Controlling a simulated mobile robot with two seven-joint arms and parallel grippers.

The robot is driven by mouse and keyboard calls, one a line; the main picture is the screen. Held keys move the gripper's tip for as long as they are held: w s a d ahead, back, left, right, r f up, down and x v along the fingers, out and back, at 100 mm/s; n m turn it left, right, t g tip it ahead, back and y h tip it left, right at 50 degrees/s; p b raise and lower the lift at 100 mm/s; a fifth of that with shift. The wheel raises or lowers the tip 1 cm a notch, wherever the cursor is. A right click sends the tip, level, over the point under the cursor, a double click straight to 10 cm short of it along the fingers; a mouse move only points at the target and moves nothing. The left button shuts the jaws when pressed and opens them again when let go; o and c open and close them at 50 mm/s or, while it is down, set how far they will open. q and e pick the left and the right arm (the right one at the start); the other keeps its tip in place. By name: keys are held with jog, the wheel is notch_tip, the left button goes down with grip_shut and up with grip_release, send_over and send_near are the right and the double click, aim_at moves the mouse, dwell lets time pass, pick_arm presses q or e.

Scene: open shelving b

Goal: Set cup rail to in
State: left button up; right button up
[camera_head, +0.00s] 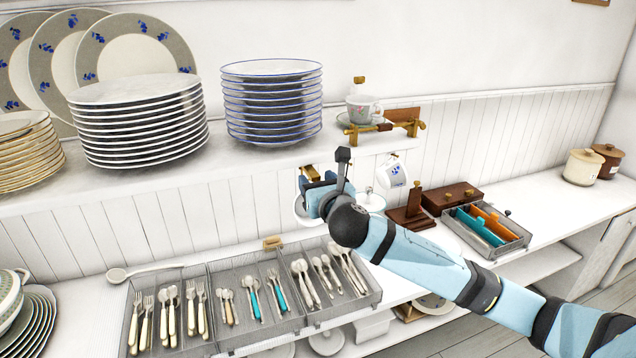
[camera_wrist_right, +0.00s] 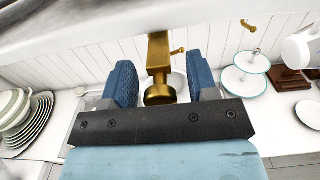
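The cup rail (camera_wrist_right: 159,52) is a brass bar under the front of the shelf, with a round brass knob (camera_wrist_right: 160,95) at its near end. In the head view a piece of its brass (camera_head: 312,173) shows just above my right gripper (camera_head: 314,190). My right gripper (camera_wrist_right: 160,82) is open, its two blue fingers on either side of the knob, with a small gap visible on each side. The arm and gripper hide most of the rail in the head view. A white cup (camera_head: 393,173) hangs under the shelf to the right. My left gripper is not in view.
Plate stacks (camera_head: 272,100) and a cup (camera_head: 363,108) on a brass stand occupy the shelf above. Below are a wire cutlery tray (camera_head: 372,290), a tiered stand (camera_wrist_right: 240,82), a wooden box (camera_head: 452,197) and a bin of coloured items (camera_head: 513,243).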

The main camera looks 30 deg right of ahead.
jog(key=s+a+b, duration=0.2)
jog(key=s, duration=1.1)
jog(key=shift+s+a, duration=0.2)
jog(key=shift+s, duration=0.15)
jog(key=shift+w+f, duration=0.1)
